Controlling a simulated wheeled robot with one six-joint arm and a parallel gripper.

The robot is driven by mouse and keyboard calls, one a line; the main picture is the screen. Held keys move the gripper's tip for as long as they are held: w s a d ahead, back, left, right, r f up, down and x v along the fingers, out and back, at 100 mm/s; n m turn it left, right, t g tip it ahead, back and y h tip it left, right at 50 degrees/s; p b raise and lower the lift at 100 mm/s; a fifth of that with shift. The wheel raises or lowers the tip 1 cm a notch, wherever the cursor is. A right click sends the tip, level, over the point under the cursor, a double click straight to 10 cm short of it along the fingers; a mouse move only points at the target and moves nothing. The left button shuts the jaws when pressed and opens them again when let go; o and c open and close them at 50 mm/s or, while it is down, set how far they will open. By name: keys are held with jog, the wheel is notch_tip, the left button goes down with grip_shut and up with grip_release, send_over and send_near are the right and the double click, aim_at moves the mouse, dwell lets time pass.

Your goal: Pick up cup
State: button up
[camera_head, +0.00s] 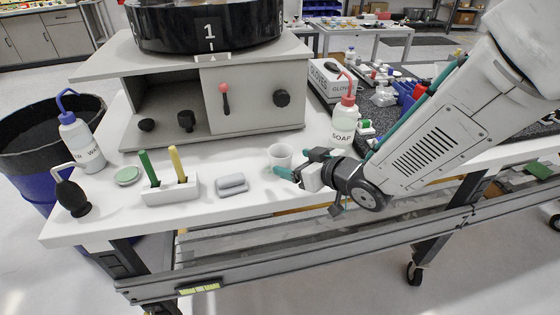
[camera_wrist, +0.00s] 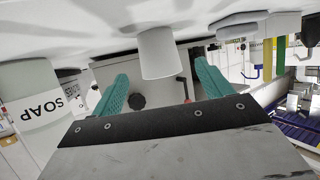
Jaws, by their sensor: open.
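The small white cup (camera_head: 280,155) stands upright on the white tabletop (camera_head: 255,210), left of the soap bottle. My gripper (camera_head: 298,164) is open at the cup's right side, with its teal fingers pointing toward it. The wrist view is upside down. There the cup (camera_wrist: 158,54) shows ahead, between the two spread teal fingers of my gripper (camera_wrist: 162,78). I see no finger closed on the cup, and I cannot tell whether either finger touches it.
The soap bottle (camera_head: 344,125) with a red nozzle stands close behind my gripper and also shows in the wrist view (camera_wrist: 35,105). A grey eraser-like block (camera_head: 232,184) and a pen holder (camera_head: 170,192) lie left of the cup. A grey cabinet (camera_head: 205,90) stands behind.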

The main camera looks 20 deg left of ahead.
aim_at(288, 160)
jog(key=x, duration=0.6)
jog(key=shift+w+a+f, duration=0.15)
jog(key=shift+a+f, duration=0.1)
jog(key=c, duration=1)
